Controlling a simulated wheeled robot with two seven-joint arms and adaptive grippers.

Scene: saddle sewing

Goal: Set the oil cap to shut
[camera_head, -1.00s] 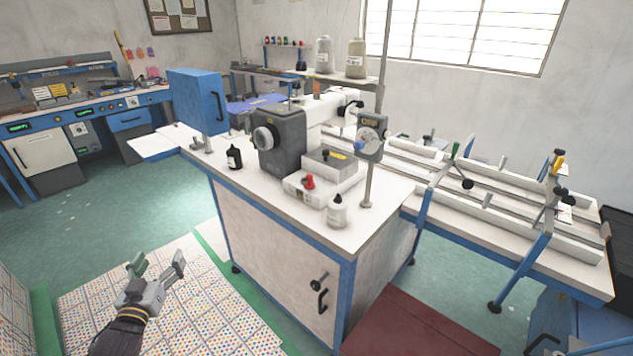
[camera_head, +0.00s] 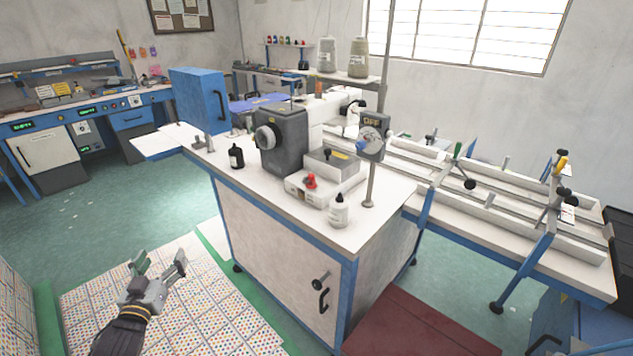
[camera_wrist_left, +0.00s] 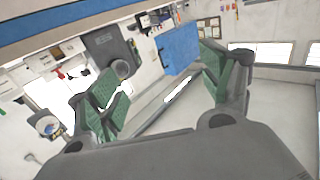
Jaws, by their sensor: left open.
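My left gripper (camera_head: 160,266) is open and empty, low in front of the bench and apart from everything on it. Its green-padded fingers are spread in the left wrist view (camera_wrist_left: 160,92). I cannot tell for sure which part is the oil cap. A red knob-like cap (camera_head: 311,181) sits on the white base of the sewing machine (camera_head: 282,140). A dark bottle (camera_head: 236,156) stands upright to the left of the machine, and a white bottle (camera_head: 339,211) stands near the front corner. Whether any cap is open is too small to tell. My right gripper is not in view.
The white-topped bench (camera_head: 285,215) has a blue frame and a cabinet door with a black handle. A blue box (camera_head: 198,100) stands at its back left. A pole with an "OFF" dial (camera_head: 371,138) rises at the right.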

